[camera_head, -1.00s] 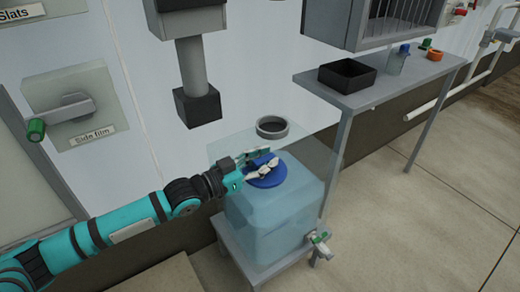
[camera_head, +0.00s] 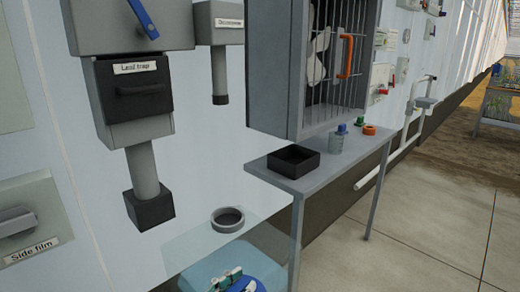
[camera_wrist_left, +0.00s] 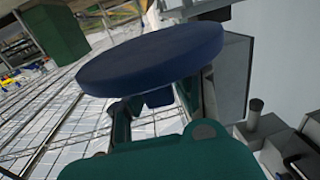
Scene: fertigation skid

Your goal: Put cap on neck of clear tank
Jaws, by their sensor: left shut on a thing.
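The clear tank (camera_head: 201,268) is at the bottom of the head view, with blue liquid inside and its lower part cut off by the frame. Its neck, a dark grey ring (camera_head: 228,219), stands open on top. My left gripper (camera_head: 230,281) is at the bottom edge, in front of the neck and apart from it. In the left wrist view the round cap (camera_wrist_left: 150,57) sits across the fingertips (camera_wrist_left: 160,98). My right gripper is not in view.
A grey pipe with a black end (camera_head: 149,207) hangs left of the neck. A barred cabinet (camera_head: 315,70) stands above the table.

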